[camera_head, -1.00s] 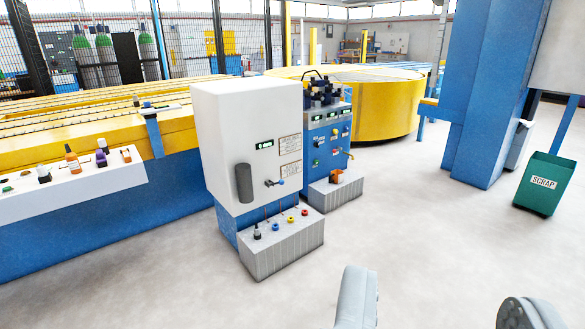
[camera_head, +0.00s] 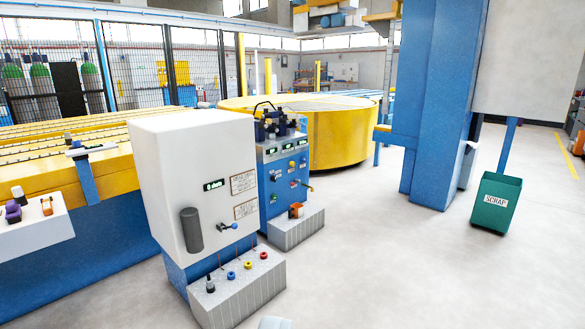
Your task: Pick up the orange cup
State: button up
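A small orange cup (camera_head: 296,211) stands on the grey ribbed ledge in front of the blue control cabinet, under a small tap-like fitting. It is partly tucked against the cabinet face and small in view. Of my gripper (camera_head: 275,323) only a pale grey tip shows at the bottom edge. It is well apart from the cup, nearer to me and lower in the picture. The rest of the gripper is out of view, so its opening does not show.
A white dispenser cabinet (camera_head: 193,175) with a grey ledge (camera_head: 240,295) stands left of the blue cabinet (camera_head: 285,180). A green scrap bin (camera_head: 496,203) and a blue column (camera_head: 440,110) stand to the right. The floor (camera_head: 400,270) between is clear.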

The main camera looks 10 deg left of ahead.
aim_at(296, 210)
jog(key=i+u, duration=0.1)
jog(key=i, duration=0.65)
jog(key=i+l, duration=0.1)
jog(key=i, duration=0.65)
jog(key=i+l+u, duration=0.15)
jog(key=i, duration=0.6)
jog(key=i+l, duration=0.1)
jog(key=i, duration=0.6)
jog(key=i+u, duration=0.05)
